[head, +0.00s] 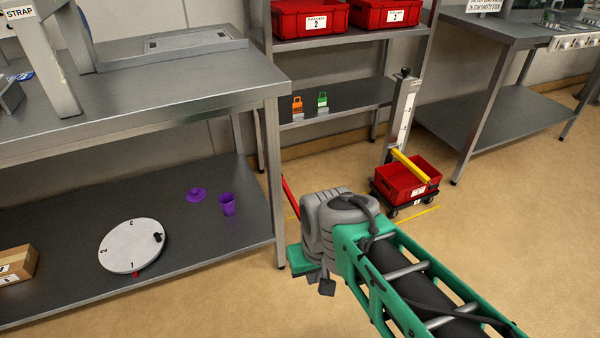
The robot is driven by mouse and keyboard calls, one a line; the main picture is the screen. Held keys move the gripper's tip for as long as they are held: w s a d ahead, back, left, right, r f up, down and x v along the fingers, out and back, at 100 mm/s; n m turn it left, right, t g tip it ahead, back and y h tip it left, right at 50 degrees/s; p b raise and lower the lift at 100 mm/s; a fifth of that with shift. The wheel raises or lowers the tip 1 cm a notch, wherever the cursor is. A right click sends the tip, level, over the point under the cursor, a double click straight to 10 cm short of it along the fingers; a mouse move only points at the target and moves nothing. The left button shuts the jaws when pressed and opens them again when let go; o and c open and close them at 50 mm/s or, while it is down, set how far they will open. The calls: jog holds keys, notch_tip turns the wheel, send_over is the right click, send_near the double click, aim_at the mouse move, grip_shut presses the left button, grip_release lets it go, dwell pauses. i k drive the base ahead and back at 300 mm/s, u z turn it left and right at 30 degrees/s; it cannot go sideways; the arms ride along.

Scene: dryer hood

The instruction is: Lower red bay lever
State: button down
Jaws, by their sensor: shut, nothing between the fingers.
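A slim red lever (290,197) shows as a slanted bar beside the front table's right leg. Its lower right end is hidden behind my arm's wrist, so its mount and pivot cannot be seen. My gripper (327,287) hangs at the end of the green arm, in front of and below the visible part of the lever. Its small dark fingers look shut and empty. In the picture a gap separates the fingers from the lever's visible part; contact behind the wrist cannot be told.
A post with a yellow lever (410,167) stands behind a red crate (402,187) on a wheeled dolly. The steel table (190,95) and its leg are close left of my gripper. A shelf rack (350,97) stands behind. Floor at right is open.

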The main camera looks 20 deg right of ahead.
aim_at(287, 190)
jog(key=z, duration=1.45)
jog(key=i, duration=1.3)
jog(key=u, duration=2.8)
jog(key=i, duration=0.5)
